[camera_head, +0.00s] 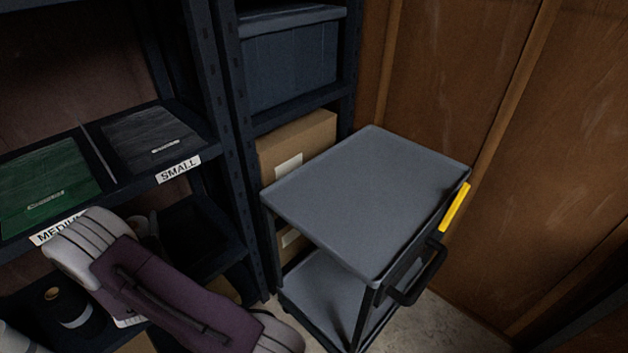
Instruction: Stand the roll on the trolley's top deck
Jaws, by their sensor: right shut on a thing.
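The grey trolley stands right of centre, and its top deck (365,200) is bare, with a low raised rim. My right arm crosses the lower left in purple and white, in front of the shelves. My right gripper (147,228) is mostly hidden behind that arm; only a small dark and pale part shows. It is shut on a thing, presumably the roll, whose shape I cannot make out. The gripper is well left of the trolley, apart from it. My left gripper is not in view.
Dark shelving at left has bays labelled MEDIUM (58,229) and SMALL (178,169). A dark spool-like thing with a tan top (62,300) is low left. A cardboard box (310,140) sits behind the trolley. The trolley's black handle (425,275) juts out at right.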

